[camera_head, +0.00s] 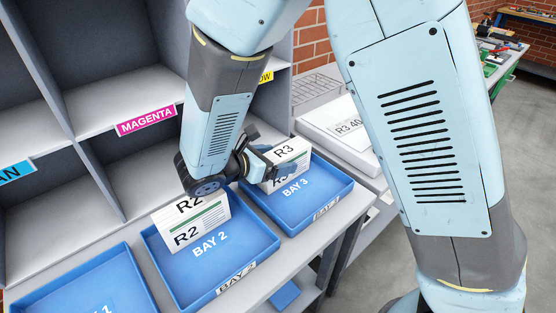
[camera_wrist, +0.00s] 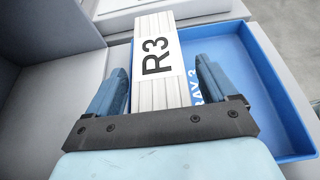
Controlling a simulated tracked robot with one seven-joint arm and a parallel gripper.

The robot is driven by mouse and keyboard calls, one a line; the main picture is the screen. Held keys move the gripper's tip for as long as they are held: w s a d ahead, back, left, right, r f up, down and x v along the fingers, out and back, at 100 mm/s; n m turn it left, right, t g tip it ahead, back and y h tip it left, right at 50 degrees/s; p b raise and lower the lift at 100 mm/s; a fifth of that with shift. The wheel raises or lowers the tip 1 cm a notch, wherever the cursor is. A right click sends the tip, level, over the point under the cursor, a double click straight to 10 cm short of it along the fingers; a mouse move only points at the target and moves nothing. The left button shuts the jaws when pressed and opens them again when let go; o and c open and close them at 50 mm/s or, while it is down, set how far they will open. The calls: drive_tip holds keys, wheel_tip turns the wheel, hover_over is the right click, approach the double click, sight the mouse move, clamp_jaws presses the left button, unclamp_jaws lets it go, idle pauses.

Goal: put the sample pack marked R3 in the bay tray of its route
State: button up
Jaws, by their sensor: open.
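The white sample pack marked R3 (camera_head: 290,155) stands at the back left of the blue BAY 3 tray (camera_head: 323,203). Its lower part is partly hidden by my gripper in the head view. My gripper (camera_head: 262,168) is open around the pack. In the wrist view the pack (camera_wrist: 154,55) lies between the two blue fingers of my gripper (camera_wrist: 160,85), one on each side. The BAY 3 tray (camera_wrist: 270,105) shows there behind and to the right of the pack.
A white pack marked R2 (camera_head: 192,224) stands in the BAY 2 tray (camera_head: 205,290). Another blue tray (camera_head: 135,275) is at the left. Grey shelves with a MAGENTA label (camera_head: 146,120) rise behind. A white stack marked R3 40 (camera_head: 350,155) lies beyond BAY 3.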

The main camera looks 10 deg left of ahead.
drive_tip(key=v, duration=1.1)
drive_tip(key=shift+s, duration=0.2)
drive_tip(key=shift+a+r, duration=0.1)
drive_tip(key=shift+a, duration=0.05)
drive_tip(key=w+d+r+m+g+y, duration=0.1)
drive_tip(key=w+d+r+m+g, duration=0.2)
drive_tip(key=d, duration=0.4)
drive_tip(key=w+d+r+m+g, duration=0.1)
drive_tip(key=d+r+m+g, duration=0.15)
drive_tip(key=d+m, duration=0.35)
drive_tip(key=w+d+r+m+g+y, duration=0.1)
drive_tip(key=w+d+r+m+g, duration=0.15)
drive_tip(key=d, duration=0.55)
drive_tip(key=s+d+r+m+t+y, duration=0.1)
drive_tip(key=s+d+r+m+y, duration=0.2)
drive_tip(key=d+m, duration=0.5)
drive_tip(key=s+d+r+m+t+y, duration=0.2)
drive_tip(key=s+d+r+m, duration=0.3)
drive_tip(key=d+m, duration=0.3)
drive_tip(key=d+y, duration=0.1)
drive_tip(key=d, duration=0.1)
drive_tip(key=shift+s+d+r+y, duration=0.3)
drive_tip(key=shift+s+d+y, duration=0.05)
drive_tip(key=shift+s+y, duration=0.05)
